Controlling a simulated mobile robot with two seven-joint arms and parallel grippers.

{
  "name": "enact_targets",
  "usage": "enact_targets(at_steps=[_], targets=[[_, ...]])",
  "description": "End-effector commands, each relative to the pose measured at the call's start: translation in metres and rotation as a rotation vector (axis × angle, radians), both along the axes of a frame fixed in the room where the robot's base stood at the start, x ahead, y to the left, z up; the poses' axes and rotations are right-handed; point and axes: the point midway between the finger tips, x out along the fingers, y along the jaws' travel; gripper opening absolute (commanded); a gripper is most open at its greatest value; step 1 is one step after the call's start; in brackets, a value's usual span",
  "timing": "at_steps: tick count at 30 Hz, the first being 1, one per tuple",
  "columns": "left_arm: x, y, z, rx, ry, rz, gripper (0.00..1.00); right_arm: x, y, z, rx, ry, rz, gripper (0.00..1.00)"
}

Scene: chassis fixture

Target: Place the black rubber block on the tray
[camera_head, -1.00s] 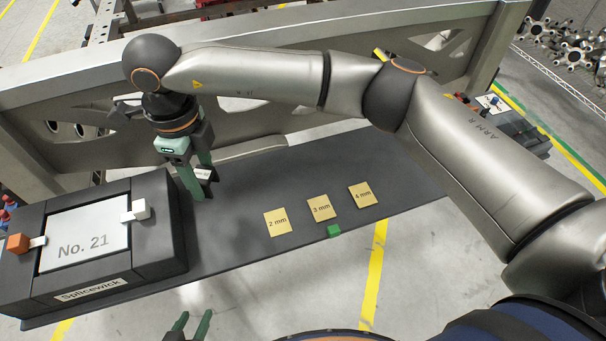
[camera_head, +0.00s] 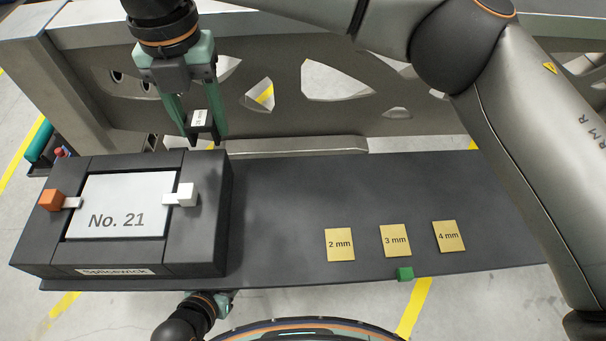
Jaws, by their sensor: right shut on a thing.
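My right gripper (camera_head: 204,138) points down, shut on a small black block (camera_head: 203,129) with a white label on it. The block is held between the fingers, behind the box on the left and in front of the metal beam. It appears raised, clear of any surface. A long dark flat tray (camera_head: 290,190) spans the middle of the view, with a wide bare stretch right of the box. My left gripper (camera_head: 224,300) shows only in part below the tray's front edge; its fingers are mostly hidden.
The dark box (camera_head: 200,240) with a "No. 21" plate (camera_head: 122,205), an orange knob (camera_head: 51,200) and a white knob (camera_head: 187,194) stands on the left. Yellow 2 mm (camera_head: 340,245), 3 mm (camera_head: 396,241) and 4 mm (camera_head: 449,236) plates lie at right, near a green block (camera_head: 405,274).

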Motion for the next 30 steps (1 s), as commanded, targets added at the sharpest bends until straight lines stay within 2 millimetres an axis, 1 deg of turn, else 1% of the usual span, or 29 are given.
enact_targets(at_steps=[1,5,11,15,19,26,28,30], targets=[[-0.001,0.0,-0.003,0.001,0.001,-0.001,0.5,0.0,-0.01,-0.006,0.001,0.001,0.0,0.0],[-0.001,0.001,-0.005,0.002,0.001,0.0,0.5,-0.004,-0.032,-0.016,0.001,0.001,0.001,0.0],[0.0,0.002,-0.006,0.003,-0.006,0.002,0.5,-0.009,-0.072,-0.033,0.001,0.002,-0.001,0.0],[0.0,0.003,-0.008,0.003,-0.007,0.003,0.5,-0.012,-0.094,-0.06,0.0,0.004,0.0,0.0],[-0.001,0.004,-0.01,0.005,-0.003,0.003,0.5,-0.014,-0.107,-0.076,0.0,0.002,0.001,0.0],[-0.003,0.004,-0.012,0.006,0.003,0.004,0.5,-0.015,-0.117,-0.088,0.001,0.001,0.001,0.0],[-0.003,0.004,-0.014,0.007,0.004,0.004,0.5,-0.016,-0.123,-0.095,0.0,0.002,0.001,0.0],[-0.003,0.004,-0.015,0.007,0.004,0.005,0.5,-0.017,-0.121,-0.108,-0.001,0.004,0.002,0.0]])
